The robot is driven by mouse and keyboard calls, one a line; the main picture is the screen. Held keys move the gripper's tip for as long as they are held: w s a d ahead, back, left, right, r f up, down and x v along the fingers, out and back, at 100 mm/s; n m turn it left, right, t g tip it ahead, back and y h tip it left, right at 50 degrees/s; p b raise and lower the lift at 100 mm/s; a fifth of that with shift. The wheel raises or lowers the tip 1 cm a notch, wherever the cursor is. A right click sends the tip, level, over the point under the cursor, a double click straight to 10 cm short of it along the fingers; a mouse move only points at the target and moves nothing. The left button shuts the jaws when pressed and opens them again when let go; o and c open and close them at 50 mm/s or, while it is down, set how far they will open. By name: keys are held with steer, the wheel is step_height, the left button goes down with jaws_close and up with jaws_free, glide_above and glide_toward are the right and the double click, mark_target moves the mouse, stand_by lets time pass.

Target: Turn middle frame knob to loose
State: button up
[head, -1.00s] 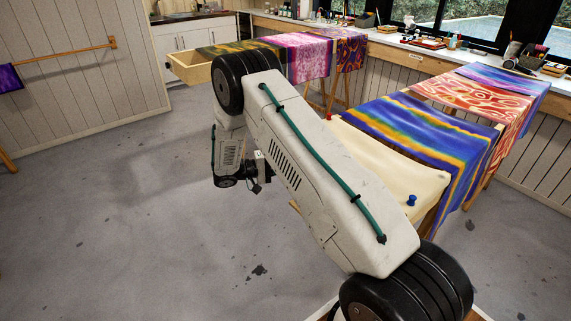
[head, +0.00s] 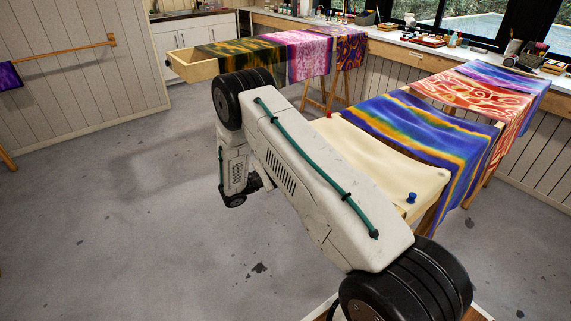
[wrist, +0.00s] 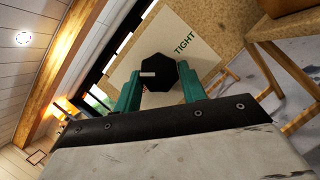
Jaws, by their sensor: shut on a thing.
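A black faceted knob (wrist: 158,72) sits on a pale wooden panel (wrist: 205,22) in the wrist view. A short grey mark on the knob's face points to the left of the picture. The word TIGHT (wrist: 184,42) is printed on the panel to the knob's upper right. My gripper (wrist: 160,82) has its green fingers on either side of the knob and is shut on it. In the head view my arm hides the fingers and the knob. A frame with a cream cloth (head: 375,158) stands just right of my arm.
A blue and orange cloth (head: 425,130) lies over the same frame, with a blue pin (head: 411,198) near its front corner. Another wooden frame (head: 184,66) with patterned cloths stands at the back. Grey floor (head: 110,230) is clear on the left.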

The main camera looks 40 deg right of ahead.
steer(key=shift+s+f+n+t+h, duration=0.1)
steer(key=shift+n+t+h, duration=0.1)
steer(key=shift+n+t, duration=1.2)
steer(key=shift+s+r+n+t+h, duration=0.15)
steer(key=shift+n+t, duration=0.3)
steer(key=shift+n, duration=1.9)
steer(key=shift+s+f+n+t+h, duration=0.2)
steer(key=shift+n+t, duration=0.75)
steer(key=shift+n, duration=0.9)
steer(key=shift+w+n, duration=0.1)
steer(key=shift+n, duration=0.2)
steer(key=o, duration=1)
steer(key=shift+a, duration=0.1)
steer(key=v, duration=0.7)
steer(key=shift+a+f, duration=0.15)
steer(key=shift+a, duration=0.1)
